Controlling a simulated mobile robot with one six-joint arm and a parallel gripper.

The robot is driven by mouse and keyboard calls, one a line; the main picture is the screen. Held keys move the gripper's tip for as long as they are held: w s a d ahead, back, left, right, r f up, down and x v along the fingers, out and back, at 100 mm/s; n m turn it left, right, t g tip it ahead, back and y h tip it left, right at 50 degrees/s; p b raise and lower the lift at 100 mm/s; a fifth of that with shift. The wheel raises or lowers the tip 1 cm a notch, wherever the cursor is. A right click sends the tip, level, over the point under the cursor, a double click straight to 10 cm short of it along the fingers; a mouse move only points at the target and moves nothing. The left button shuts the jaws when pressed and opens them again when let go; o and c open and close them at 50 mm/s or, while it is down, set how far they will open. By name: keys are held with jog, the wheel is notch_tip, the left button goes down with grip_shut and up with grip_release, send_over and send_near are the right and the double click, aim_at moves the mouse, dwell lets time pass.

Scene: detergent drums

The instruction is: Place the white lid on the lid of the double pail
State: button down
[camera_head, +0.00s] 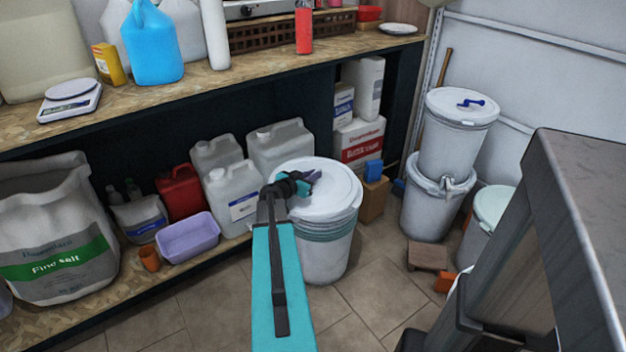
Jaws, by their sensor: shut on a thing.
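My gripper (297,185) is at the centre, at the end of my teal arm, over a round white lid (335,182). It is shut on the lid at its near left part, where a small dark teal piece shows between or beside the fingers. The lid is roughly level over a white pail (325,262) with grey-green bands near its top. I cannot tell whether lid and pail touch. At the right, two white pails stand stacked as a double pail (452,150). Its top lid (450,106) is white, with a blue handle on it.
A shelf unit (215,85) runs along the left and back, with jugs and a scale on top. White canisters (282,145) stand close behind the pail. A wooden block (428,256) lies before the double pail. A dark grey structure fills the right foreground.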

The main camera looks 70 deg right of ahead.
jog(key=shift+w+d+f, duration=0.1)
jog(key=shift+w+d, duration=0.1)
jog(key=shift+d, duration=0.45)
jog(key=shift+w+d, duration=0.15)
jog(key=shift+d, duration=0.45)
jog(key=shift+f, duration=1.75)
jog(key=c, duration=1.8)
grip_release()
jog(key=v, duration=1.1)
jog(key=shift+a, duration=0.35)
jog(key=shift+w+a+r, duration=0.1)
jog(key=shift+a, duration=0.1)
